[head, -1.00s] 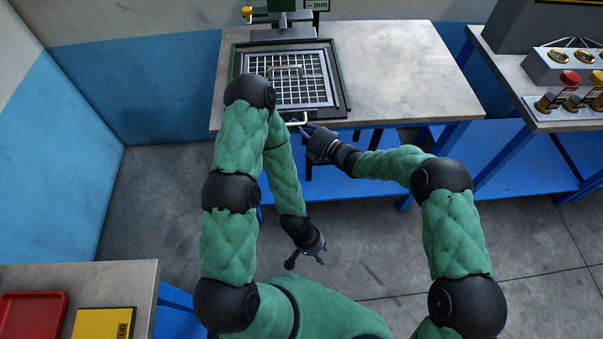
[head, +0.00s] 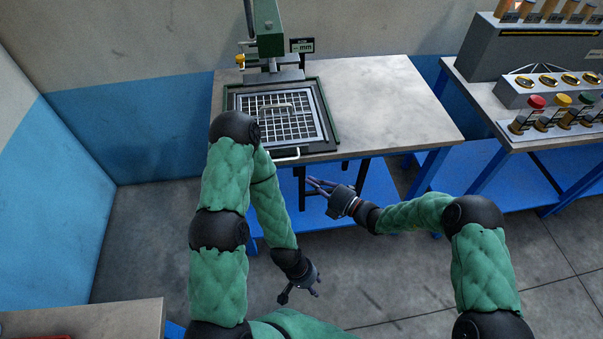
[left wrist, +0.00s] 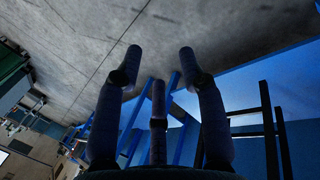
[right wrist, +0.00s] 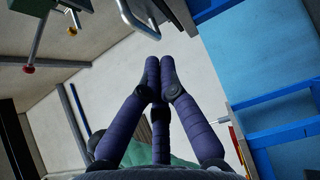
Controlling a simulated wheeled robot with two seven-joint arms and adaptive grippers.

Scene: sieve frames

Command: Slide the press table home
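The press table is a dark sliding plate (head: 333,138) with a green edge, lying on the bench under the green press (head: 270,42). A sieve frame with a white grid (head: 300,128) and a bar handle on top lies on it. A pale pull handle (head: 287,156) sticks out at the plate's front, by the bench edge; it also shows in the right wrist view (right wrist: 140,28). My right gripper (head: 312,184) is below and right of that handle, apart from it, with its fingers together and empty. My left gripper (head: 300,294) hangs low over the floor, open and empty (left wrist: 160,55).
The bench top (head: 390,110) is clear to the right of the plate. A small display (head: 303,46) stands beside the press. A second bench at right holds a grey box with coloured knobs (head: 550,105). Another table (head: 90,315) stands at lower left.

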